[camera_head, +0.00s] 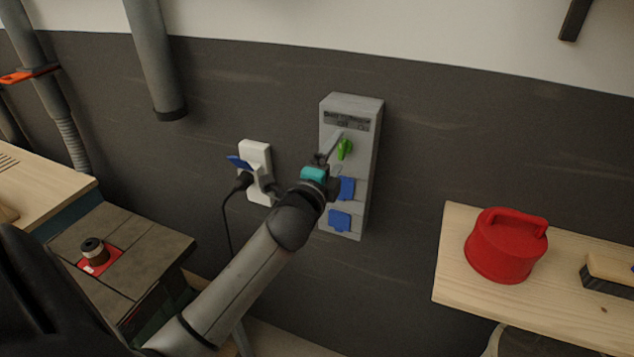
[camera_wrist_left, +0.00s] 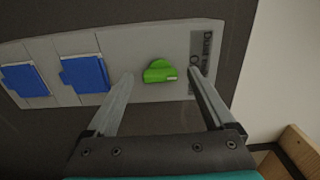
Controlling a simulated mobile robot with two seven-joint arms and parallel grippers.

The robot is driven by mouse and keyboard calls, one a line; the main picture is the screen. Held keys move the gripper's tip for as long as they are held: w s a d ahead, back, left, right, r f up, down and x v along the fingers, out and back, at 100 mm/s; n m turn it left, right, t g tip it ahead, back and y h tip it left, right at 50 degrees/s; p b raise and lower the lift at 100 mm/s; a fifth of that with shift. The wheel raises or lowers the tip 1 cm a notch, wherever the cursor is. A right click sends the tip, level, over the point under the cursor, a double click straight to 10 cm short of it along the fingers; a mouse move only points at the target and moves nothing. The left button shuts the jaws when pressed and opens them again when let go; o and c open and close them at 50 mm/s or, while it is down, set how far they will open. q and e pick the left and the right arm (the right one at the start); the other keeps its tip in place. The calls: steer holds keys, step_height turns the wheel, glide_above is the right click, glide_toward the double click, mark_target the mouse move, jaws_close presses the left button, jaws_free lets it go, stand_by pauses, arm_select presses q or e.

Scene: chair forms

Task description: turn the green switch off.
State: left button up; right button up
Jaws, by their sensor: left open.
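The green switch (camera_head: 345,149) is a small knob on the upper part of a grey wall box (camera_head: 364,190), under a dark printed label. In the left wrist view the green switch (camera_wrist_left: 160,72) lies between and beyond the two fingers, with a pale mark at one end. My left gripper (camera_head: 331,148) is open in front of the box, its fingers just left of the switch in the head view. In the left wrist view the left gripper (camera_wrist_left: 160,80) has its fingers spread either side of the switch. I cannot tell whether they touch it. My right gripper is out of view.
Blue socket covers (camera_head: 340,220) sit below the switch on the box. A white outlet (camera_head: 257,168) with a black plug and cord is to the left. A red lidded container (camera_head: 506,245) stands on a wooden bench (camera_head: 459,286) at right.

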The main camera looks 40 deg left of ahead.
arm_select(q)
steer(key=b+v, duration=0.2)
steer(key=v, duration=1.2)
steer(key=shift+w, duration=0.1)
steer(key=s+d+f+n+g+h+b, duration=0.1)
steer(key=s+f+n+g+b, duration=0.15)
steer(key=f, duration=1.15)
steer(key=s+d+f+n+g+b, duration=0.1)
steer(key=f+g+b, duration=0.2)
steer(key=f, duration=1.1)
steer(key=s+d+f+n+g+h+b, duration=0.1)
steer(key=f+n+g+b, duration=0.15)
steer(key=f, duration=1.15)
steer(key=s+d+f+n+g+h+b, duration=0.1)
steer(key=s+d+f+n+g+b, duration=0.1)
steer(key=s+f, duration=0.55)
steer(key=s+d+f+n+g+b, duration=0.1)
steer(key=s+d+f+g+b, duration=0.2)
steer(key=f, duration=0.8)
steer(key=s+d+f+n+g+b, duration=0.1)
steer(key=s+f+n+b, duration=0.1)
steer(key=s+f, duration=0.4)
steer(key=s+d+f+n+g+h+b, duration=0.1)
steer(key=s+f+g+b, duration=0.1)
steer(key=s+f, duration=0.5)
steer(key=s, duration=0.5)
steer(key=shift+s+n+g, duration=0.3)
steer(key=shift+s+n, duration=0.05)
steer(key=shift+n, duration=0.05)
steer(key=shift+f, duration=0.1)
